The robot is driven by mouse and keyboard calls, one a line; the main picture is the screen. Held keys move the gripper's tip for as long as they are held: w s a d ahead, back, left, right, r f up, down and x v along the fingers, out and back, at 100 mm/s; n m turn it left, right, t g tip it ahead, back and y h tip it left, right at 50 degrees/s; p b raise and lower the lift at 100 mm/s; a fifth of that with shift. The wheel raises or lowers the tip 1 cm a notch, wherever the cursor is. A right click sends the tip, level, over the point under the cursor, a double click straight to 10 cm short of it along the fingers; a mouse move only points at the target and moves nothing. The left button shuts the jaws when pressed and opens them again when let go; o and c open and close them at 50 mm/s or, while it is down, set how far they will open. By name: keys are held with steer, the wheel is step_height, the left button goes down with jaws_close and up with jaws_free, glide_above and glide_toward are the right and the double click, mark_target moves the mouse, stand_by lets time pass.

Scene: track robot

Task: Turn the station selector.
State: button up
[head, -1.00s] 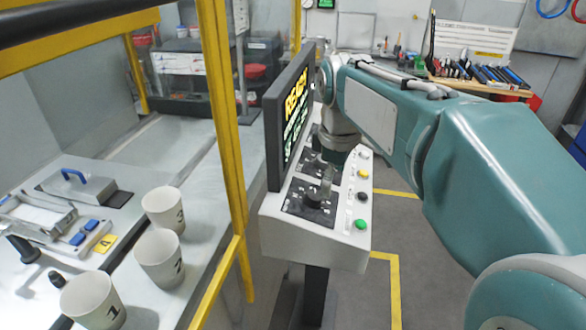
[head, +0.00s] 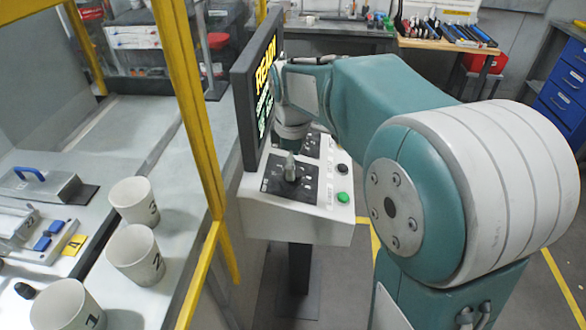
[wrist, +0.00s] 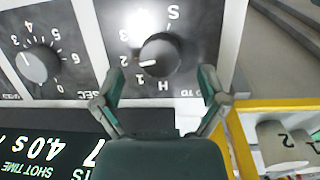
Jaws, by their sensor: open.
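The station selector (wrist: 160,58) is a round dark knob on a black plate marked H, 1, 2, 3 and S, upside down in the wrist view. My gripper (wrist: 162,73) is open, with one finger on each side of the knob; small gaps show, and I cannot tell any contact. In the head view the selector's black plate (head: 270,178) is on the near part of the console (head: 290,226). My arm covers much of the console there, and only a grey fingertip shows over the knob.
A second knob (wrist: 38,64), marked in seconds, is beside the selector. The screen (head: 248,95) stands close along the console's left side. Green (head: 343,197) and black (head: 342,170) buttons line the right. A yellow post (head: 190,100) and white cups (head: 134,200) are left.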

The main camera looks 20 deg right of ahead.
steer(key=shift+w+f, duration=0.1)
steer(key=shift+f, duration=1.05)
steer(key=shift+c, duration=0.2)
steer(key=c, duration=1.1)
